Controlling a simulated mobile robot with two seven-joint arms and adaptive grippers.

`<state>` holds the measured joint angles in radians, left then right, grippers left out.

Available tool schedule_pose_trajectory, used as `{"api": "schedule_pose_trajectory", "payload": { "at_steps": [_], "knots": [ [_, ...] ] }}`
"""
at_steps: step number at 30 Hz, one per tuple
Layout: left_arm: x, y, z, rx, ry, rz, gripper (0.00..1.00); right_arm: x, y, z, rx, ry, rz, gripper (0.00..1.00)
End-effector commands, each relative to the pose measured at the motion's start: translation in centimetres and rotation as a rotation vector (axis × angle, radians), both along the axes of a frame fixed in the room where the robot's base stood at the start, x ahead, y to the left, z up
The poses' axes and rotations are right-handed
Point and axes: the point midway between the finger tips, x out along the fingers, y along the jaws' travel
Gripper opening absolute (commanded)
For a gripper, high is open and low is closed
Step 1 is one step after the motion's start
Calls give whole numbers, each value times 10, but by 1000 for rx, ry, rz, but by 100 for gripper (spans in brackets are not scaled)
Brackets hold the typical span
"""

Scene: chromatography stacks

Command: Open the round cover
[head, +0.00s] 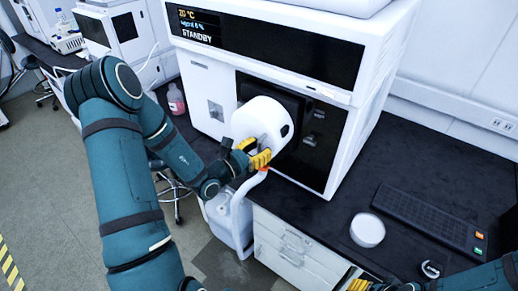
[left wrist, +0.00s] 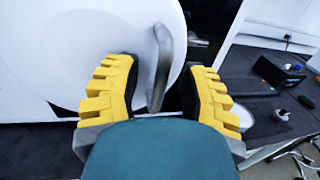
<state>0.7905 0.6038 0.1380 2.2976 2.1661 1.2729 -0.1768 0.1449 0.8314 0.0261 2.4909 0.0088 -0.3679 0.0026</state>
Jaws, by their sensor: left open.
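The round cover (head: 258,115) is a white disc-like drum on the dark front of the white instrument. It fills the left of the left wrist view (left wrist: 60,45). A grey metal handle (left wrist: 163,65) runs up and down near its right edge. My left gripper (head: 262,158) is at the cover's lower edge. In the left wrist view its yellow fingers are apart, one on each side of the handle; contact is not clear. My right gripper (head: 360,284) shows only partly at the bottom edge of the head view, so its jaws cannot be judged.
The instrument (head: 225,62) stands on a black bench. A black keyboard (head: 428,217) and a round white dish (head: 367,230) lie to its right. A white jug (head: 230,222) with an orange-topped tube stands below the cover. A pink bottle (head: 176,99) is to the left.

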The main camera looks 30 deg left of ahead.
Motion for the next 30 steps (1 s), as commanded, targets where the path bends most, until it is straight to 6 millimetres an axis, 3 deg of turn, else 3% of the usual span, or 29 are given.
{"api": "schedule_pose_trajectory", "payload": {
  "at_steps": [3, 6, 7, 20, 30],
  "knots": [
    [0, 0, 0, 0, 0, 0, 37, 0, 0, 0, 0, 0, 0, 47],
    [0, 0, 0, 0, 0, 0, 2, 0, 0, 0, 0, 0, 0, 47],
    [0, 0, 0, 0, 0, 0, 0, 0, 0, 0, 0, 0, 0, 47],
    [-6, 6, 0, 1, 0, -34, 0, 0, 0, 1, 0, 0, 0, 47],
    [-34, 38, 0, 6, 0, -221, 0, 0, 0, 4, 1, 0, 0, 47]
  ]
}}
